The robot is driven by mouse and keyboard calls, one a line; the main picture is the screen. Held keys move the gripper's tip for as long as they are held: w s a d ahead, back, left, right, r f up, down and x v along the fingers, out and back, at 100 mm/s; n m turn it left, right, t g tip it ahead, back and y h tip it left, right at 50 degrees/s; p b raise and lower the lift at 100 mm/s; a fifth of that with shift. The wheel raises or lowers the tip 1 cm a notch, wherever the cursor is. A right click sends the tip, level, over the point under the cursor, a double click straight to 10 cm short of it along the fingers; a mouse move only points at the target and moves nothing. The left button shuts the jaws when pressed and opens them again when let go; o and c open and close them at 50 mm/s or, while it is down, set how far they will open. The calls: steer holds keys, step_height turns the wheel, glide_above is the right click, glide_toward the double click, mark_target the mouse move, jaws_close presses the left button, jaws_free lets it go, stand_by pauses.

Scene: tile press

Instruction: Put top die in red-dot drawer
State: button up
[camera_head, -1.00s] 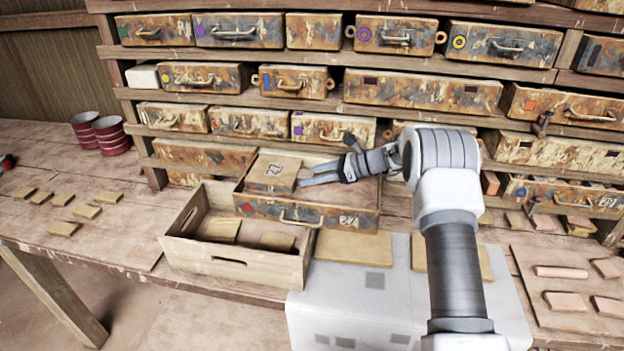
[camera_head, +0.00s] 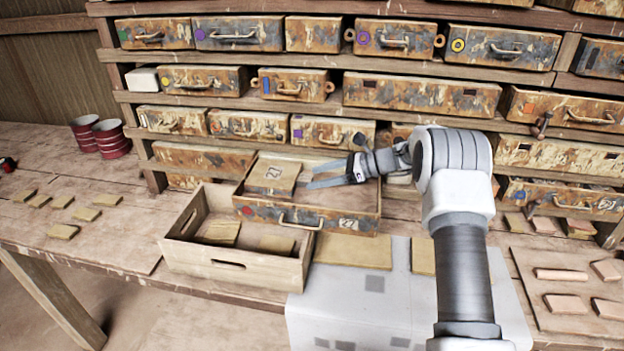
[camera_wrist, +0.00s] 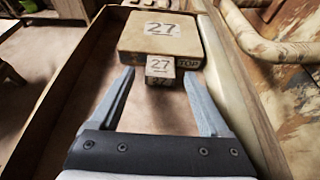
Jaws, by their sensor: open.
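The top die is a flat tan block marked 27 (camera_head: 272,178), lying in the left part of the pulled-out red-dot drawer (camera_head: 308,217). In the wrist view the die (camera_wrist: 160,32) has a small block, also marked 27 (camera_wrist: 160,69), at its near side. My gripper (camera_head: 309,180) is over the drawer, right of the die. Its fingers (camera_wrist: 159,77) are open and spread either side of the small block, their tips near it, with visible gaps. Nothing is held. The die's underside is hidden.
A wooden crate (camera_head: 232,268) with tan blocks stands in front and left of the drawer. Shelves of closed drawers (camera_head: 420,92) rise behind. A pale block (camera_head: 352,300) with tan slabs is in front. Red tins (camera_head: 110,138) and small tan tiles are at left.

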mark_target(349, 190)
steer(key=v, duration=0.8)
steer(key=shift+d+b, duration=0.25)
steer(key=shift+b, duration=0.05)
steer(key=shift+s+d+r, duration=0.2)
steer(key=shift+d+r, duration=0.2)
steer(key=s+a+r+n+h, duration=0.1)
steer(key=s+r+n+h, duration=0.25)
steer(key=s+r, duration=0.4)
steer(key=s+a+r+n+h, duration=0.25)
steer(key=s+r+n, duration=0.2)
steer(key=s, duration=0.55)
steer(key=s+d+n+t+h, duration=0.1)
steer(key=s+d+n+h, duration=0.1)
steer(key=s+n, duration=0.2)
steer(key=s+d+f+n+t+h, duration=0.1)
steer(key=s+n, duration=0.3)
steer(key=s, duration=0.7)
steer(key=s+d+n+t+h, duration=0.1)
steer(key=s+d+n+h, duration=0.2)
steer(key=s, duration=0.5)
steer(key=shift+d+f+n+h, duration=0.25)
steer(key=shift+f+n+h, duration=0.15)
steer(key=shift+n+h, duration=0.2)
